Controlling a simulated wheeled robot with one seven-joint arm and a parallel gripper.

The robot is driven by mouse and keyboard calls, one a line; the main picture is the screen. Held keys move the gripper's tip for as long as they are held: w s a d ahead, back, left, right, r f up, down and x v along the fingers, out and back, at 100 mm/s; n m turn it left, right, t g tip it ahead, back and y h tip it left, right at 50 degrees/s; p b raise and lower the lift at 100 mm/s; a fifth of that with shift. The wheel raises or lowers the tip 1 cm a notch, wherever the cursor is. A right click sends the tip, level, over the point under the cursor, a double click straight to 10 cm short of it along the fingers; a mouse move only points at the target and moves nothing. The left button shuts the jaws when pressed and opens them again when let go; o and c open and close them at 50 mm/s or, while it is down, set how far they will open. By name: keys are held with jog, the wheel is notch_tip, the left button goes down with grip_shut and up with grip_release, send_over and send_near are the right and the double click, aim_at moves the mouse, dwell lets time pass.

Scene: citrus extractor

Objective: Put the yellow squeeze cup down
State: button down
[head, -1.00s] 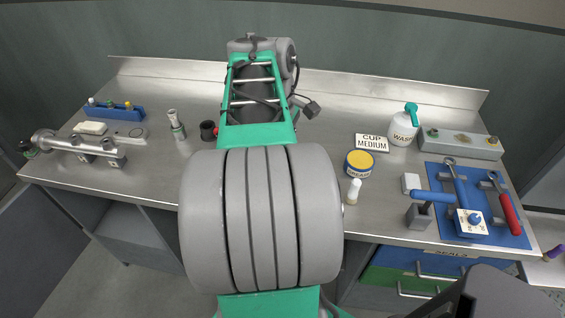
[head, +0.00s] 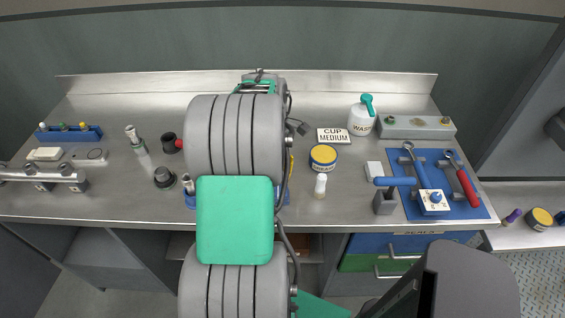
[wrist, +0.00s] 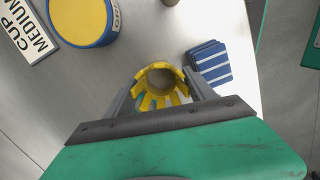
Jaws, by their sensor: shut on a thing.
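The yellow squeeze cup (wrist: 148,101) shows in the wrist view, a ring with yellow ribs or teeth and an open middle. My gripper (wrist: 163,84) is shut on it, with a grey finger on each side. The steel bench top (wrist: 150,45) lies beyond the cup. I cannot tell whether the cup touches the bench or hangs above it. In the head view my arm hides my gripper and most of the area around it.
A yellow-lidded tin (head: 323,157) and a CUP MEDIUM sign (head: 333,135) stand to the right, with a small white bottle (head: 320,186) in front. Blue-and-white striped pads (wrist: 209,63) lie beside the cup. A blue tool mat (head: 468,205) is farther right. Bare bench shows around the tin.

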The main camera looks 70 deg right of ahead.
jog(key=shift+f, duration=0.15)
jog(key=c, duration=0.6)
grip_release()
